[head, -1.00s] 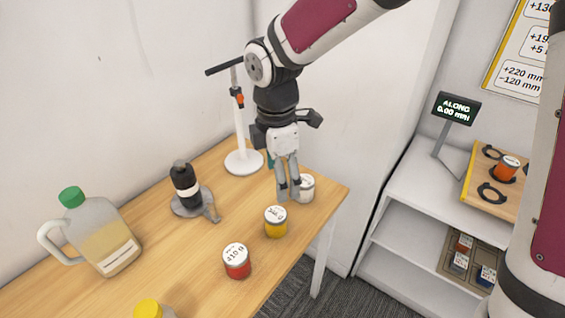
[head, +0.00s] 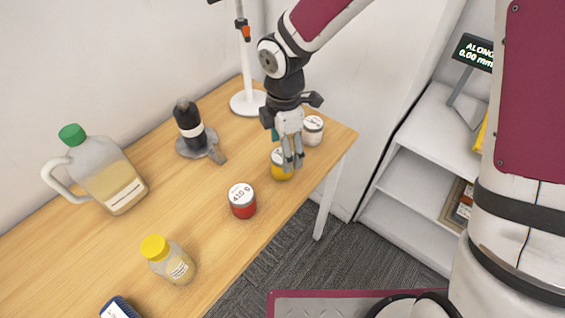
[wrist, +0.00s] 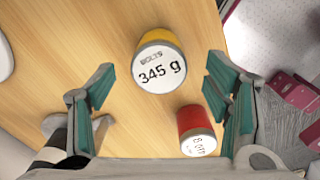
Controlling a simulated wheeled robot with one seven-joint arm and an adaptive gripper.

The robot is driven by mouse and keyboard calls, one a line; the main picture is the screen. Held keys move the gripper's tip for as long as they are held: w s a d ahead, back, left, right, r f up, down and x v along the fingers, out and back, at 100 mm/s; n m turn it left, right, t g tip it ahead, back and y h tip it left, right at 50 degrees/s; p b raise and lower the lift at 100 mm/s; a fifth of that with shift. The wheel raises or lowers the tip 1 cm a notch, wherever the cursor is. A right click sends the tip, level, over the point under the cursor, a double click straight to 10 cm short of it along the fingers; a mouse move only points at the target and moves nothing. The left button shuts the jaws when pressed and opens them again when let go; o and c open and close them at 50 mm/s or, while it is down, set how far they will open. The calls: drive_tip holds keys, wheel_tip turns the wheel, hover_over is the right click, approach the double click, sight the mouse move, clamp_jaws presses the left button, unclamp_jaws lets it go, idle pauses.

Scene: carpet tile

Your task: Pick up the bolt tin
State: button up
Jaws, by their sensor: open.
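The bolt tin is the yellow tin (head: 281,172) near the table's right edge, partly hidden behind my gripper in the head view. In the wrist view the bolt tin (wrist: 159,62) stands upright, its white lid reading "BOLTS 345 g". My gripper (head: 293,166) points down above it. In the wrist view my gripper (wrist: 160,88) is open, with teal pads apart and nothing between the fingertips held. The tin lies ahead of the gap between the fingers, toward the top of that view.
A red tin (head: 242,201) stands close by; it also shows near the right finger in the wrist view (wrist: 196,131). A white tin (head: 313,130) stands behind.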

drive_tip(key=shift+a+f, duration=0.1)
drive_tip(key=shift+f, duration=1.9)
drive_tip(key=c, duration=1.6)
drive_tip(key=shift+o, duration=0.2)
drive_tip(key=shift+r, duration=0.2)
